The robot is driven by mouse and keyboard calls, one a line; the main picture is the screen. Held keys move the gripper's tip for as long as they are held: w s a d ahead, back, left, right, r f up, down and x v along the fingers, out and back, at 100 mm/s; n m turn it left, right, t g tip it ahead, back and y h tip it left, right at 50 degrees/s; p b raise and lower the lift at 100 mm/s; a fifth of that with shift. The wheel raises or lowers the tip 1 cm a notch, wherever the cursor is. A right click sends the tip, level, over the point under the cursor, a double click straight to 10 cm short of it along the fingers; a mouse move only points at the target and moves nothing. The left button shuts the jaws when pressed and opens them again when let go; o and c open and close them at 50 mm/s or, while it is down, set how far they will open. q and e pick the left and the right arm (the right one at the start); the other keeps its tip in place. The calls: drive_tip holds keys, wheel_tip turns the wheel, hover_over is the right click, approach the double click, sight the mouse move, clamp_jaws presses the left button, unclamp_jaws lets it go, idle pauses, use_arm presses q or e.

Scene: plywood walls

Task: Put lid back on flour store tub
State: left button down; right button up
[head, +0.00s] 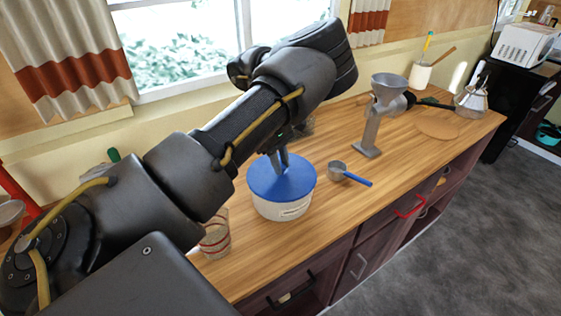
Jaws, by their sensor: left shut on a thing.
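A white flour tub (283,209) stands on the wooden counter near the middle of the view. The blue lid (284,186) is over the tub's top and looks level; I cannot tell whether it is fully seated. My left gripper (281,164) comes down from above and is shut at the top middle of the lid. The part it grips is hidden by the fingers. My right gripper is not in view.
A striped glass (216,236) stands left of the tub, under my arm. A grey grinder (378,115) stands farther back. The counter (330,215) is clear in front.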

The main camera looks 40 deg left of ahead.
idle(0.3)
use_arm(q)
drive_tip(key=c, duration=0.6)
unclamp_jaws()
drive_tip(key=shift+c, duration=0.2)
drive_tip(key=shift+r+p, duration=2.8)
drive_tip(key=shift+r, duration=0.7)
clamp_jaws()
drive_tip(key=shift+f, duration=0.2)
